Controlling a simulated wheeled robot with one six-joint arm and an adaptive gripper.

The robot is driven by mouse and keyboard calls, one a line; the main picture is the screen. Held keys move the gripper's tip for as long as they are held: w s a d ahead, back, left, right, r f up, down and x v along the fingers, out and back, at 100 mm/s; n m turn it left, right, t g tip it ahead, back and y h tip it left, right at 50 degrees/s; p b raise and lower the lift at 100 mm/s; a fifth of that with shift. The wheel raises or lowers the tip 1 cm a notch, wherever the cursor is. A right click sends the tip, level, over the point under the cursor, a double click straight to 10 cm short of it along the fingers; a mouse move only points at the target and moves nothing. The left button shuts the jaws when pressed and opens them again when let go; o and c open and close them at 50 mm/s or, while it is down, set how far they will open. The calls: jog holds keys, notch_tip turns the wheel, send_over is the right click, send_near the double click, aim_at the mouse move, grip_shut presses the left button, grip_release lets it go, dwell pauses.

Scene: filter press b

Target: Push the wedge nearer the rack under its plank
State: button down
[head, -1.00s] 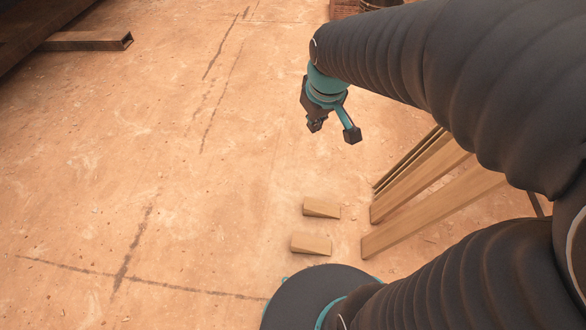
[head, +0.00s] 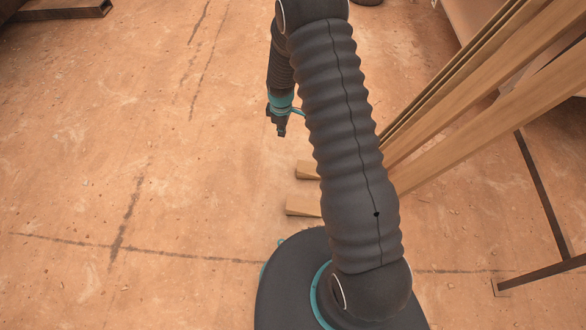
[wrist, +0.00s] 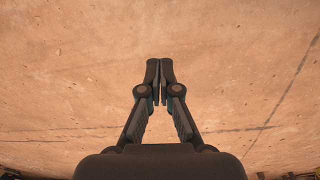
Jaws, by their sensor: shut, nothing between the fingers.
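Two pale wooden wedges lie on the floor, the farther one (head: 307,170) and the nearer one (head: 303,206). My arm hides their right parts in the head view. Several wooden planks (head: 475,133) slope up to the right from the floor, with their lower ends partly behind my arm. Whether either wedge touches a plank is hidden. My gripper (head: 279,131) is beyond the wedges and slightly left of them, apart from both. In the wrist view my gripper (wrist: 160,75) is shut and empty, with bare floor behind it and no wedge in view.
A dark metal frame (head: 540,195), seemingly part of the rack, stands at the right beneath the planks. A rusty beam (head: 65,9) lies at the far left. The floor (head: 130,130) left of the wedges is clear, with dark lines on it.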

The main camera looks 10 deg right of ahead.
jog(key=n, duration=0.2)
send_over(284, 171)
notch_tip(284, 171, down, 13)
jog(key=shift+g, duration=0.4)
notch_tip(284, 171, down, 10)
jog(key=shift+s+a+r+b, duration=0.1)
jog(key=shift+r+b, duration=0.1)
jog(key=shift+b, duration=0.35)
jog(key=shift+s+d+r, duration=0.15)
jog(key=shift+s+d, duration=0.05)
jog(key=shift+d, duration=0.45)
jog(key=shift+s+d+r, duration=0.15)
jog(key=shift+d, duration=0.45)
jog(key=shift+s+d, duration=0.25)
jog(key=shift+d, duration=0.4)
